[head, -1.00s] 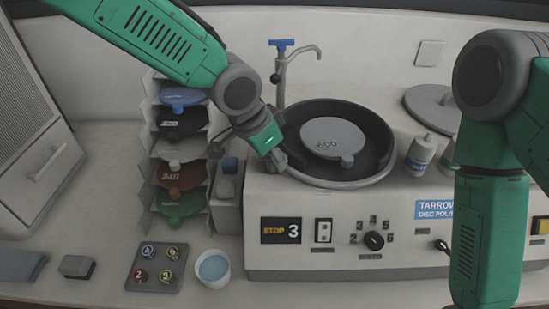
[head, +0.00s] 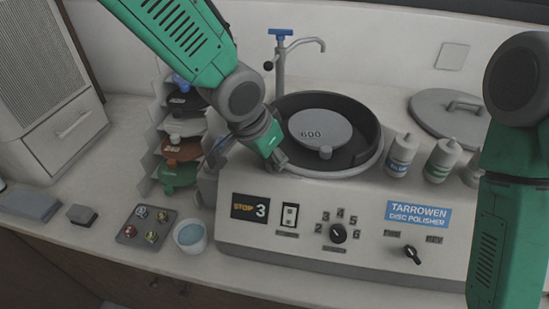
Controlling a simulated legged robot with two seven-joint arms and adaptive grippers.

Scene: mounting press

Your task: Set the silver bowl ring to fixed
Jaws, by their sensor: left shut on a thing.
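The silver bowl ring (head: 345,172) is the pale rim around the black bowl (head: 368,140) on top of the disc polisher. My left gripper (head: 277,158) is at the ring's front left edge and is shut on it. The gripper hides the part it holds. A grey disc marked 600 (head: 312,126), with a small tab, lies inside the bowl. I cannot read any mark for the ring's setting. My right arm stands at the right edge; its gripper is out of the picture.
A tap (head: 280,65) stands behind the bowl. Bottles (head: 401,155) and a grey lid (head: 450,112) are to its right. The front panel has a numbered knob (head: 338,233) and a black lever switch (head: 411,254). A disc rack (head: 178,150) and a cup (head: 190,237) are left.

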